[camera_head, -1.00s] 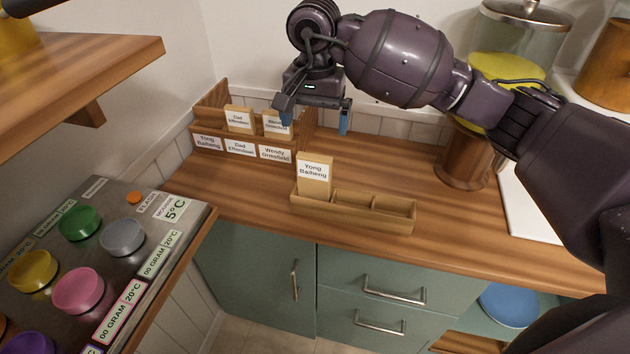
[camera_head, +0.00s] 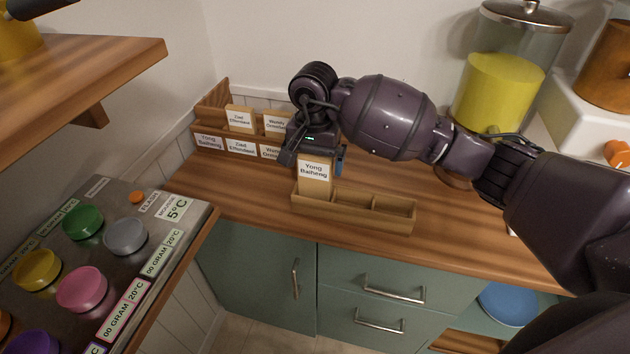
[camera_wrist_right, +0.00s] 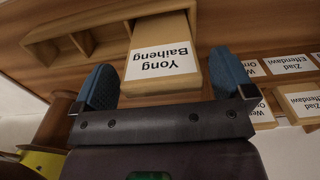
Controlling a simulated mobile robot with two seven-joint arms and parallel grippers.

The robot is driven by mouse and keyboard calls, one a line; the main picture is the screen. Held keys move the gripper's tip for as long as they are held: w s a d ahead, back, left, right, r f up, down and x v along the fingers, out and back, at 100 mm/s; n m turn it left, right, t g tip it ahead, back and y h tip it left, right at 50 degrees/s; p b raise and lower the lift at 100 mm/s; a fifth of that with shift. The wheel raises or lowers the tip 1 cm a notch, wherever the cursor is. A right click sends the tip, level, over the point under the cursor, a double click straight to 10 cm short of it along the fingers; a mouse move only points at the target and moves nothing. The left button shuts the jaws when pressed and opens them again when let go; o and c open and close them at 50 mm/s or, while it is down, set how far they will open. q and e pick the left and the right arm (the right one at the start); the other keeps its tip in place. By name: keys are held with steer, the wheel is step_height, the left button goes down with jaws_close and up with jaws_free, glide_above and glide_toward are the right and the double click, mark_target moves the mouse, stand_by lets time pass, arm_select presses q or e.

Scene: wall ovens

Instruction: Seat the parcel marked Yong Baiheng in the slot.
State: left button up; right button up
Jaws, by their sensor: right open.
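The parcel marked Yong Baiheng (camera_head: 315,186) stands upright in the left compartment of a low wooden tray (camera_head: 385,222) on the counter. Its label shows upside down in the right wrist view (camera_wrist_right: 162,62). My right gripper (camera_head: 313,157) is open just behind the parcel's top in the head view. Its blue fingertips (camera_wrist_right: 166,82) appear on either side of the parcel in the wrist view; contact cannot be told. The slot labelled Yong Baiheng (camera_head: 208,141) is at the left end of the wooden rack at the back and looks empty. My left gripper is not in view.
Parcels marked Ziad Effendawi (camera_head: 239,120) and Wendy (camera_head: 276,123) stand in the rack's other slots. A panel with coloured knobs (camera_head: 82,289) is at front left, below a wooden shelf (camera_head: 75,75). A yellow-filled jar (camera_head: 500,92) stands at back right.

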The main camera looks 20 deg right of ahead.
steer(key=c, duration=1.1)
